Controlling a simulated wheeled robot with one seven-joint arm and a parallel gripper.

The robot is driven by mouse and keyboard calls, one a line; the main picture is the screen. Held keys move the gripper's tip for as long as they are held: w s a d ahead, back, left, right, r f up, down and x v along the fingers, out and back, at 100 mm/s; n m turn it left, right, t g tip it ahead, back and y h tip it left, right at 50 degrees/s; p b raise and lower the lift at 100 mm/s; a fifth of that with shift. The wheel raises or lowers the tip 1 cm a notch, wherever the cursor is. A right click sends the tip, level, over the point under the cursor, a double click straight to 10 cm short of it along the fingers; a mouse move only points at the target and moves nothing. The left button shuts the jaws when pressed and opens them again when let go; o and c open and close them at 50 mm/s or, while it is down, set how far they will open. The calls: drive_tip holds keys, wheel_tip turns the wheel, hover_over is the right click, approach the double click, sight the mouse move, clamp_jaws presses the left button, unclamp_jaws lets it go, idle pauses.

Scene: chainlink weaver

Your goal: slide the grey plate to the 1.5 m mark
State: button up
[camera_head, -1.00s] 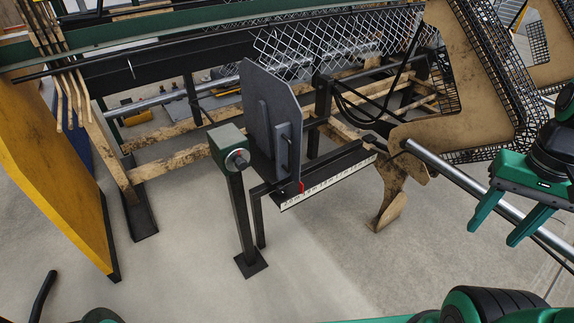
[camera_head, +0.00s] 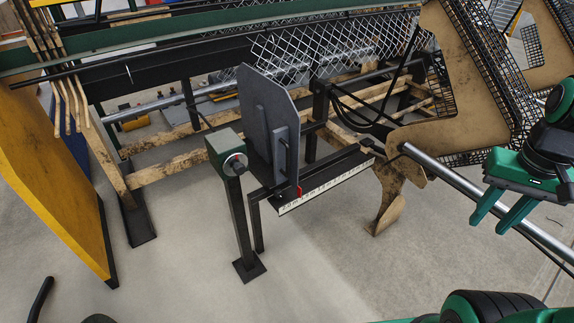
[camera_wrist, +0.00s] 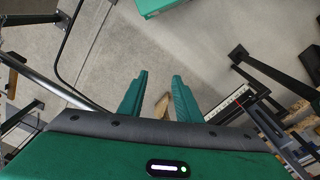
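The grey plate (camera_head: 262,110) stands upright on a dark rail in the head view, with a vertical bar handle (camera_head: 281,148) on its face. A red pointer (camera_head: 299,190) at its foot sits near the left end of the white scale (camera_head: 325,184). The scale's numbers are too small to read. My gripper (camera_head: 493,222) is at the right, well apart from the plate. Its two green fingers (camera_wrist: 160,95) are spread and empty in the wrist view. The scale (camera_wrist: 229,104) and red pointer (camera_wrist: 239,100) also show there, at the right.
A green-topped post (camera_head: 232,165) stands just left of the plate. A metal pipe (camera_head: 450,177) and brown machine panels (camera_head: 425,125) lie between my gripper and the rail's right end. A yellow panel (camera_head: 45,180) stands at the left.

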drive_tip(key=w+f+n+t+h, duration=0.1)
drive_tip(key=w+f+n+t, duration=0.15)
drive_tip(key=w, duration=0.95)
drive_tip(key=w+f+n+t+h, duration=0.15)
drive_tip(key=w+f, duration=0.25)
drive_tip(key=w, duration=0.8)
drive_tip(key=w+a+f+n+t+y, duration=0.1)
drive_tip(key=w+a+f+t, duration=0.2)
drive_tip(key=w, duration=0.4)
drive_tip(key=w+a+f+n+t+y, duration=0.1)
drive_tip(key=w+a+f, duration=0.2)
drive_tip(key=w+a, duration=0.35)
drive_tip(key=n+t+y, duration=0.4)
drive_tip(key=t+y, duration=0.3)
drive_tip(key=t, duration=0.1)
approach(288, 162)
drive_tip(key=x, duration=1)
drive_tip(key=shift+w, duration=0.4)
drive_tip(key=shift+c, duration=0.7)
clamp_jaws()
